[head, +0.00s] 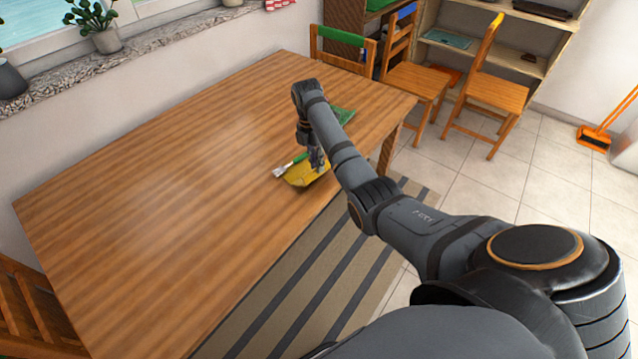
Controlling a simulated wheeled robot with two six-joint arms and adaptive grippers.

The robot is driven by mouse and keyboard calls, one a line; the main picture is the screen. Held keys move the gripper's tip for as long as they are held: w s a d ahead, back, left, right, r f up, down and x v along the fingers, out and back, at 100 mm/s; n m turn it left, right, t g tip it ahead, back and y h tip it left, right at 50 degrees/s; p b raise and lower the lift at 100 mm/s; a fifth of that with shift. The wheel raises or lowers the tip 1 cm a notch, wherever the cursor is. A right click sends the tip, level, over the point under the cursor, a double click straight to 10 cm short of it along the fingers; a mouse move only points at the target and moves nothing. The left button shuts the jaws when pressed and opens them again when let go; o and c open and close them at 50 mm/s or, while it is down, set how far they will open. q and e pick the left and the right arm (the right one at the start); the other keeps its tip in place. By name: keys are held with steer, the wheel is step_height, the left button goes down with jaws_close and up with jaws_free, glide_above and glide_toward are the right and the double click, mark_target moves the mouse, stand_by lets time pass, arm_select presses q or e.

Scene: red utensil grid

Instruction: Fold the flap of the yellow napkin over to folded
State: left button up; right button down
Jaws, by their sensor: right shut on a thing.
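The yellow napkin (304,176) lies on the wooden table (170,190) near its right-hand edge, partly hidden by my right gripper. My right gripper (317,166) points down over the napkin and is shut on it. How far the flap is folded is too small to tell. My left gripper does not show.
A utensil with a green handle and a pale head (283,171) lies beside the napkin on its left. A green item (343,114) lies behind my right arm. Chairs (417,79) stand past the table's far right end. The table's left and middle are clear.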

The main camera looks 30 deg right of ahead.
steer(key=shift+w+a+g+b, duration=0.1)
steer(key=shift+w+g+b, duration=0.25)
steer(key=shift+b, duration=0.2)
steer(key=shift+w+a+r, duration=0.1)
steer(key=shift+w+r, duration=0.05)
steer(key=shift+w, duration=0.05)
steer(key=shift+r, duration=0.1)
